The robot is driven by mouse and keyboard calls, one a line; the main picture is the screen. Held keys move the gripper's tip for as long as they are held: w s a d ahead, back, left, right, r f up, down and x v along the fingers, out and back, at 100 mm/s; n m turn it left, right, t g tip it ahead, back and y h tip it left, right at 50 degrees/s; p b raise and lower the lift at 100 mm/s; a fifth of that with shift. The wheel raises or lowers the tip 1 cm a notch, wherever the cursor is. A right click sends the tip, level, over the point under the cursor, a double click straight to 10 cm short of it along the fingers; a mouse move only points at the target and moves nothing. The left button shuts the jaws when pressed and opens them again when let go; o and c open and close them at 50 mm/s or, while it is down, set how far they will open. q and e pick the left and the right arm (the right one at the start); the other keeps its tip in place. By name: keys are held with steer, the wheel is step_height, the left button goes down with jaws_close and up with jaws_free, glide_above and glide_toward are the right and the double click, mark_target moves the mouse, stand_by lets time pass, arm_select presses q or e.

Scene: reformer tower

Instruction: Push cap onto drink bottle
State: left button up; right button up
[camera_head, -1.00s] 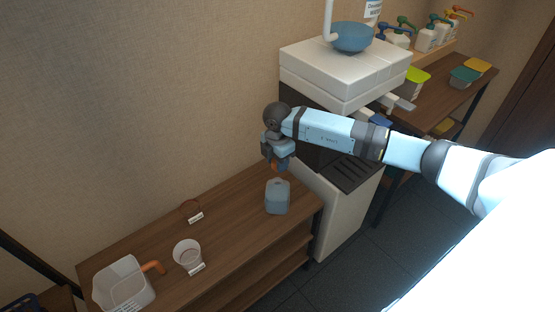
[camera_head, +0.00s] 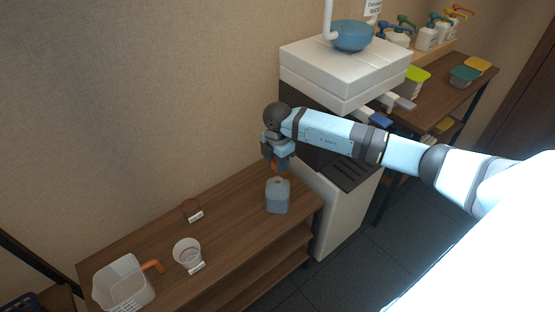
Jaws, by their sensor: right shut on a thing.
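The drink bottle (camera_head: 277,198), a squat blue-grey bottle, stands upright on the wooden table near its right end. Its small neck points up. My right gripper (camera_head: 277,164) is just above the bottle's neck, pointing down. It is shut on an orange-brown cap (camera_head: 275,167), which is small and mostly hidden by the fingers. The cap appears slightly above the neck, a little to its left; whether they touch cannot be told. My left gripper is not in view.
On the wooden table (camera_head: 228,216) are a clear cup (camera_head: 187,252), a clear jug with an orange handle (camera_head: 124,284) and a small white label (camera_head: 196,216). A white machine (camera_head: 340,72) carrying a blue bowl (camera_head: 352,36) stands to the right, close to my right arm.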

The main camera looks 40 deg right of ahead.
mark_target(278, 193)
steer(key=shift+f+b, duration=0.5)
steer(key=shift+f, duration=0.75)
steer(key=shift+f+b, duration=0.35)
steer(key=shift+f, duration=0.55)
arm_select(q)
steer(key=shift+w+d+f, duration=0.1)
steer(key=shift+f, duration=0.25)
arm_select(e)
steer(key=shift+f, duration=0.1)
arm_select(q)
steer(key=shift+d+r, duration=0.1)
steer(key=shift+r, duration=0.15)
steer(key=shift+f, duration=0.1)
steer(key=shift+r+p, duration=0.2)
steer(key=shift+p, duration=0.15)
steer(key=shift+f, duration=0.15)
arm_select(e)
steer(key=shift+f, duration=0.3)
arm_select(q)
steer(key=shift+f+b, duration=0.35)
steer(key=shift+b, duration=0.2)
arm_select(e)
steer(key=shift+f, duration=0.75)
